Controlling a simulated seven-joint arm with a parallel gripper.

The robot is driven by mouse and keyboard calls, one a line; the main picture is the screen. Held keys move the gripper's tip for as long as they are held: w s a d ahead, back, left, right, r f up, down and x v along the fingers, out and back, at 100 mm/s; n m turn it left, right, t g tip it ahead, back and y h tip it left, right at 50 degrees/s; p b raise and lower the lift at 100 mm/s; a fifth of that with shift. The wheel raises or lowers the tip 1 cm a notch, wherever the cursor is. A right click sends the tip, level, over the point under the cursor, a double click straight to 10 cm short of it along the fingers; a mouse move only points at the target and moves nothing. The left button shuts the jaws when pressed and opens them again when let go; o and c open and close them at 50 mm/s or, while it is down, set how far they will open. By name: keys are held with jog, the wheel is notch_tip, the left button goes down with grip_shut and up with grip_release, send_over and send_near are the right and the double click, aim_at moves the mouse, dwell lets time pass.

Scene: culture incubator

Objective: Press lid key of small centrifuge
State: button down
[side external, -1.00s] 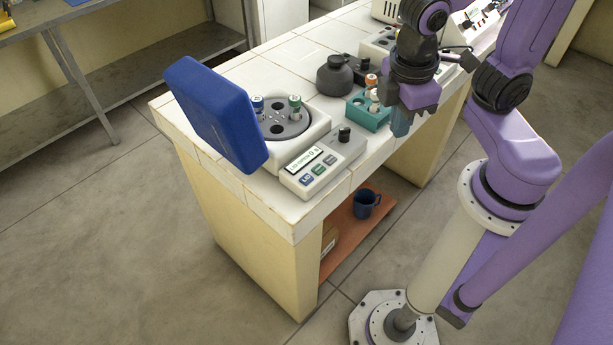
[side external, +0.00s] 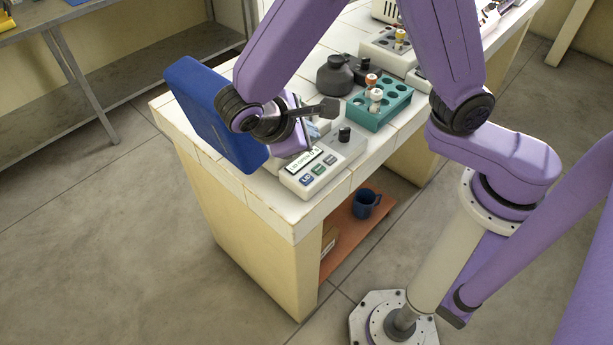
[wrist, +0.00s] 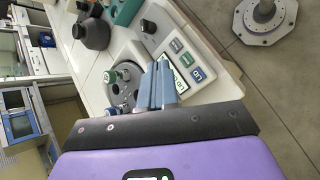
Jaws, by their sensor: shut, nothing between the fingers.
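The small centrifuge (side external: 335,152) stands at the near end of the bench with its blue lid (side external: 205,110) open, tilted up at the left. Its front panel has a small display and three keys; the blue lid key (side external: 307,181) is at the near left end. In the wrist view the lid key (wrist: 198,75) lies right of my fingers. My gripper (wrist: 157,64) is shut and empty, over the area between rotor and panel, apart from the key. It also shows in the side view (side external: 313,130), where my wrist hides the rotor. The rotor (wrist: 125,82) holds a green-capped tube (wrist: 111,76).
A dark knob (side external: 345,134) stands up from the panel. Behind are a dark round bottle (side external: 335,76) and a teal rack (side external: 380,108) with capped tubes. More devices stand farther along the bench. A blue mug (side external: 366,203) sits on the lower shelf.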

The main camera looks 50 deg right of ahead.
aim_at(304, 182)
jog(key=shift+w+a+f, duration=0.1)
jog(key=shift+w+a, duration=0.1)
jog(key=shift+a, duration=0.05)
jog(key=shift+f, duration=0.1)
jog(key=shift+f, duration=4.35)
jog(key=shift+f, duration=0.15)
jog(key=shift+f, duration=0.25)
jog(key=shift+f, duration=0.35)
jog(key=shift+r, duration=0.8)
